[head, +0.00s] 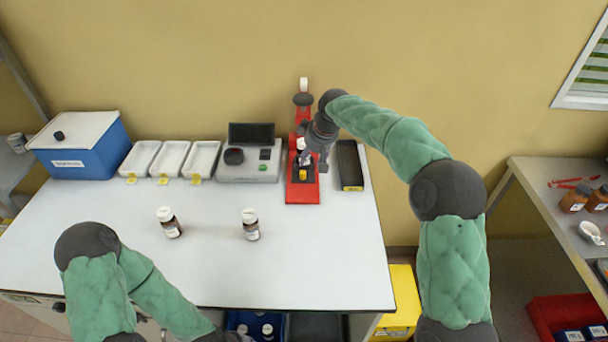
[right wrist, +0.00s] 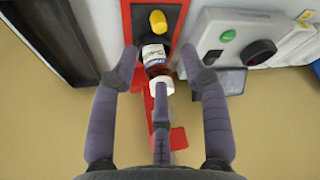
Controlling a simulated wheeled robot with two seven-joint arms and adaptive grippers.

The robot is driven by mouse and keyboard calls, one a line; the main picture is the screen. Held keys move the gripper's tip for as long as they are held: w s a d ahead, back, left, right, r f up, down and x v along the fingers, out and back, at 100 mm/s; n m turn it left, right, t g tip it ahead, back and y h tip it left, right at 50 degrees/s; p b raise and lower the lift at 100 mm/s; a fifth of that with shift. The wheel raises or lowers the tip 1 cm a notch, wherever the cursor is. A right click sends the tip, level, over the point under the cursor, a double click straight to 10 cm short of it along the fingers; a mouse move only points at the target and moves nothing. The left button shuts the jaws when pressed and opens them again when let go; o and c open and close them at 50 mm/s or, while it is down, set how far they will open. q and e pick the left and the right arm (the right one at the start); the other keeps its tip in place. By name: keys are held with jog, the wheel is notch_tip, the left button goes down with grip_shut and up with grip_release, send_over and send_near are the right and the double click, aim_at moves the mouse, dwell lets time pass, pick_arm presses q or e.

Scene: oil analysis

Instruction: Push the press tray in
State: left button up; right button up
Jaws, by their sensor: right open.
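The red press (head: 303,194) stands at the back of the white table. Its dark tray (head: 295,186) lies in the red base and has a yellow knob (head: 302,174); the knob also shows in the right wrist view (right wrist: 158,20). A dark bottle with a white label and white cap (right wrist: 154,55) is in line with the tray. My right gripper (head: 308,160) is over the press; in the right wrist view its fingers (right wrist: 160,62) are spread on either side of the bottle, seemingly clear of it.
A grey instrument (head: 250,173) stands left of the press, a black tray (head: 348,165) right of it. White trays (head: 170,158) and a blue box (head: 90,158) stand further left. Two capped bottles (head: 170,226) (head: 251,228) stand mid-table. The front of the table is clear.

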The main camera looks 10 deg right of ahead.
aim_at(303, 172)
jog(key=b+x, duration=0.3)
jog(key=x, duration=0.7)
jog(key=shift+f, duration=0.2)
grip_shut()
